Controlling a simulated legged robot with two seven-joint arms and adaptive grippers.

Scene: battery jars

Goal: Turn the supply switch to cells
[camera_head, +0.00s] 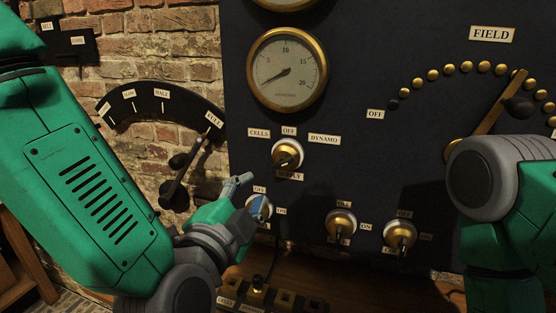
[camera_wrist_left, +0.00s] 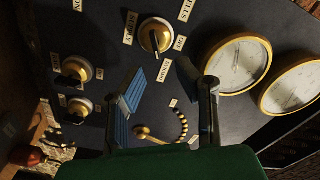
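The supply switch (camera_head: 288,153) is a round brass knob with a dark handle on the black panel, below the big gauge. Labels CELLS (camera_head: 259,133), OFF (camera_head: 289,131) and DYNAMO (camera_head: 324,139) sit above it, SUPPLY below. I cannot tell clearly which label its handle points to. My left gripper (camera_head: 250,194) is open and empty, below and left of the switch. In the left wrist view the supply switch (camera_wrist_left: 156,36) lies beyond and above the two spread fingers (camera_wrist_left: 165,92), apart from them. My right gripper is not in view; only my right arm shows.
Another brass switch (camera_head: 259,204) is partly hidden behind my left fingers. Two more switches (camera_head: 341,224) (camera_head: 400,236) stand lower right. A gauge (camera_head: 287,69) is above, a field lever (camera_head: 499,102) at right, and a lever (camera_head: 184,174) on the brick wall at left.

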